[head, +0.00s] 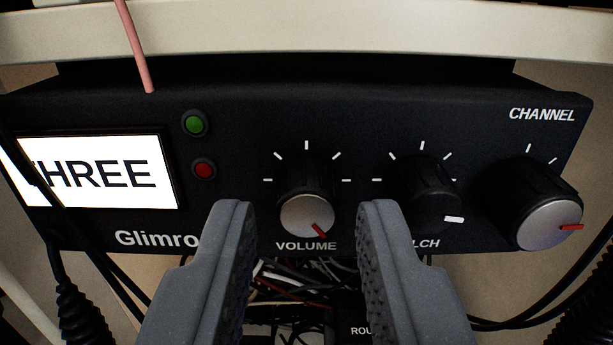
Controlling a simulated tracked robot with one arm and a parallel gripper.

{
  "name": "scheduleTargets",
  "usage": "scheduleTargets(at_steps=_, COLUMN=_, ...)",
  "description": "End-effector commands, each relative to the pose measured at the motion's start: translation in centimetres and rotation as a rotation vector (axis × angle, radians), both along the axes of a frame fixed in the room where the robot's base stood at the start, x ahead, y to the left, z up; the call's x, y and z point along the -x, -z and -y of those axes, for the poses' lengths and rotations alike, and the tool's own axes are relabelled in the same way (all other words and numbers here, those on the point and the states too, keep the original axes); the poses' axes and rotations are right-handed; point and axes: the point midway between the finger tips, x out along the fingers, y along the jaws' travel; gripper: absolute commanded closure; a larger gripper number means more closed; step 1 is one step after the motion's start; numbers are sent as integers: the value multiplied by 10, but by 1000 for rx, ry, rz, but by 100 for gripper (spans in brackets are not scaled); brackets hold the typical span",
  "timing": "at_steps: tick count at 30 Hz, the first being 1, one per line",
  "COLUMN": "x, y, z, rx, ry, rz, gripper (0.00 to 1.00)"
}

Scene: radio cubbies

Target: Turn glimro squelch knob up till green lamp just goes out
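The black Glimro radio (100,235) fills the view, with "THREE" on its white display (100,172). Its squelch knob (424,190) is black, right of the volume knob (307,208), with a white pointer aimed to the right and slightly down. Its label is partly hidden by my right finger; only "LCH" shows. The green lamp (194,124) is a mid green; I cannot tell surely whether it is lit. The red lamp (203,169) below it looks dull. My gripper (307,222) is open and empty, fingers either side of the volume knob's lower part, apparently in front of the panel.
The channel knob (548,215) is at the right with a red pointer. A pink cable (135,50) hangs over the radio's top left. Black cables cross the display's left edge. A pale shelf (300,38) runs above; tangled wires (300,285) lie below.

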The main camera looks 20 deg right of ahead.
Motion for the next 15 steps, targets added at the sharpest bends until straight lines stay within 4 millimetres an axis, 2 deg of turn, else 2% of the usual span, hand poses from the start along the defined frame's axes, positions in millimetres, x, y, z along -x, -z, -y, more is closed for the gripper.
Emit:
scheduleTargets(at_steps=6, x=-9, y=0, z=4, rx=2, ry=1, rz=-2, gripper=73)
scheduleTargets(at_steps=15, x=-10, y=1, z=4, rx=1, ry=0, rz=0, gripper=73)
